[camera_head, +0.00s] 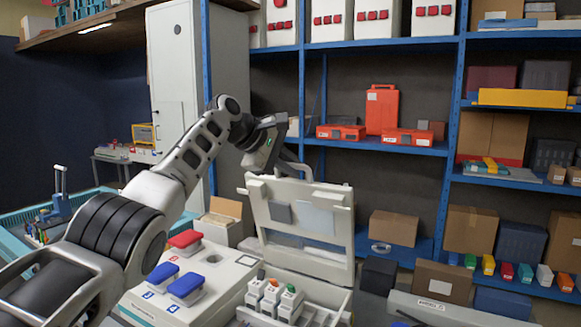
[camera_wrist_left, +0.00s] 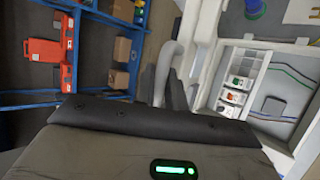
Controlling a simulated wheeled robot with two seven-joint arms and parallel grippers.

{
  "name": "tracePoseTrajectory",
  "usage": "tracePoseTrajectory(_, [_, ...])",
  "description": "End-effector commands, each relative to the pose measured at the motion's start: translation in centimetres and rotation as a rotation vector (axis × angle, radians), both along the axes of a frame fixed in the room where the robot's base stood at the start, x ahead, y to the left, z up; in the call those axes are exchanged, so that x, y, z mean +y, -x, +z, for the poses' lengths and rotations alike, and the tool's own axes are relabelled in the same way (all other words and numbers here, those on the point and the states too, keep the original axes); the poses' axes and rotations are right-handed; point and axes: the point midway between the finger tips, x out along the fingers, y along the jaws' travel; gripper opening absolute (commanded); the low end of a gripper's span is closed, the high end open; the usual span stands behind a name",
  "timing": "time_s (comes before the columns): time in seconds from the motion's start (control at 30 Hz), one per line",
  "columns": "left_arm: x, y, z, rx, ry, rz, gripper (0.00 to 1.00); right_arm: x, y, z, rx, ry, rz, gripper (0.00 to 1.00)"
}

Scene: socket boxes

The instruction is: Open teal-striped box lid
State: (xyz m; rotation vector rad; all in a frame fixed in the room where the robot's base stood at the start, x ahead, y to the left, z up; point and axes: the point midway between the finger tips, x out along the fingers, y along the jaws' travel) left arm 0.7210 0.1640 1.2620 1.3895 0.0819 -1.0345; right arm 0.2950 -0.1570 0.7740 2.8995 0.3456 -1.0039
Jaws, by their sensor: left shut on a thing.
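A pale box (camera_head: 317,301) stands in the lower middle of the head view. Its lid (camera_head: 300,232) is raised and stands nearly upright at the back, with its inner side and two grey patches facing me. I cannot make out a teal stripe. My left gripper (camera_head: 287,168) is at the lid's top edge, shut on the lid, with the contact partly hidden. In the left wrist view the fingers (camera_wrist_left: 172,92) are beside a pale curved handle (camera_wrist_left: 174,58). The box's inside (camera_wrist_left: 262,92) shows to the right there. My right gripper is not in view.
A white panel with blue and red blocks (camera_head: 186,285) lies left of the box. Blue shelves (camera_head: 380,147) with orange cases and cartons stand behind. A teal crate (camera_head: 88,203) is at the left. Several small coloured bins (camera_head: 507,271) sit at the right.

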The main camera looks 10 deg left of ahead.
Motion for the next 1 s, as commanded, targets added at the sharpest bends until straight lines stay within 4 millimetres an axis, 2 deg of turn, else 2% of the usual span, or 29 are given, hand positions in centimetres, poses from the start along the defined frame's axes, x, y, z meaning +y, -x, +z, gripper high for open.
tracePoseTrajectory(0.23, [0.2, 0.0, -0.5, 0.008, -0.005, 0.003, 0.00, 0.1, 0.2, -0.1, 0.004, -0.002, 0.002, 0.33])
tracePoseTrajectory(0.27, [0.2, 0.0, -0.5, 0.008, -0.006, 0.003, 0.15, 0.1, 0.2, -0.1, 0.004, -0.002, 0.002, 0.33])
tracePoseTrajectory(0.33, [0.2, 0.0, -0.5, 0.008, -0.006, 0.003, 0.34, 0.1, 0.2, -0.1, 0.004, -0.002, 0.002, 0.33])
tracePoseTrajectory(0.73, [0.5, 0.3, -0.5, 0.010, -0.006, 0.002, 0.34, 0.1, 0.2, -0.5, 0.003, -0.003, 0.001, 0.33])
tracePoseTrajectory(0.87, [1.5, 1.3, 0.5, 0.003, -0.006, 0.003, 0.34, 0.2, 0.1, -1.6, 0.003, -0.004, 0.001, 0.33])
tracePoseTrajectory(1.0, [3.2, 3.2, 2.7, -0.003, -0.003, 0.005, 0.34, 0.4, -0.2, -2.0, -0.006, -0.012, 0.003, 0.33])
